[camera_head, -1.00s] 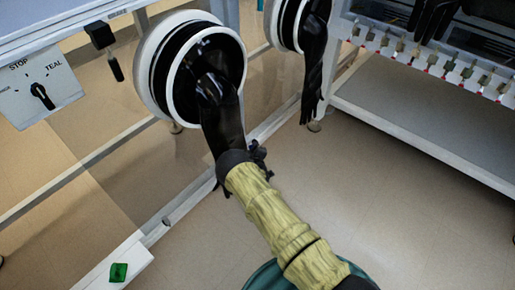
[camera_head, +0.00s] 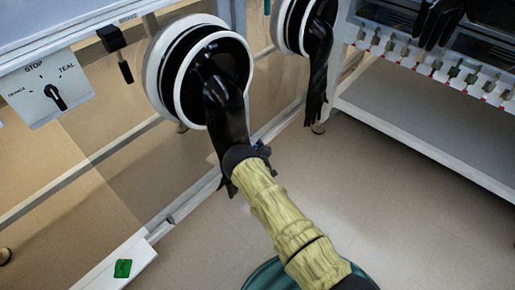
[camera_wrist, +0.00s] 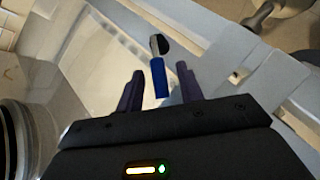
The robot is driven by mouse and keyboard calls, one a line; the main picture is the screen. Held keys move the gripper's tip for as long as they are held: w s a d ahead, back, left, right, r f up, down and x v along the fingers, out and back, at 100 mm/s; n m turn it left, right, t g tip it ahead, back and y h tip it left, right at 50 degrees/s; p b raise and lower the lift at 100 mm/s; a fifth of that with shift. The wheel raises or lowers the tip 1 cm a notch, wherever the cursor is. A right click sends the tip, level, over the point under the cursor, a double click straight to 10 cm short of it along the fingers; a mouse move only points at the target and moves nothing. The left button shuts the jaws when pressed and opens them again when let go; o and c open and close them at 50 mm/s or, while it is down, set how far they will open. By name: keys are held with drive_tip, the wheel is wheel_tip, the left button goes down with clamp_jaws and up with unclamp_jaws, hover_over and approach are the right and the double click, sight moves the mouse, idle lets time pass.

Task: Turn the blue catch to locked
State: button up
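The blue catch (camera_wrist: 160,80) shows in the wrist view as a short upright blue bar, with a dark and pale rounded piece just beyond its top end. My gripper (camera_wrist: 159,69) has its two dark purple fingers apart, one on each side of the blue bar. A gap shows on both sides, so I see no clear contact. In the head view, my yellow-sleeved arm reaches up to a dark wrist (camera_head: 243,157) below the nearest glove port. My fingers and the catch are not clearly visible there. I cannot read a locked marking.
A black glove (camera_head: 226,112) hangs from the near port, close to my wrist; another glove (camera_head: 317,75) hangs behind. A dial panel (camera_head: 45,90) is at upper left. A green block (camera_head: 123,268) lies on a white ledge at lower left. Open floor lies right of my arm.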

drive_tip(key=p+v, duration=0.8)
drive_tip(key=v, duration=0.9)
drive_tip(key=shift+s+p, duration=0.2)
drive_tip(key=shift+p, duration=0.1)
drive_tip(key=shift+c, duration=0.3)
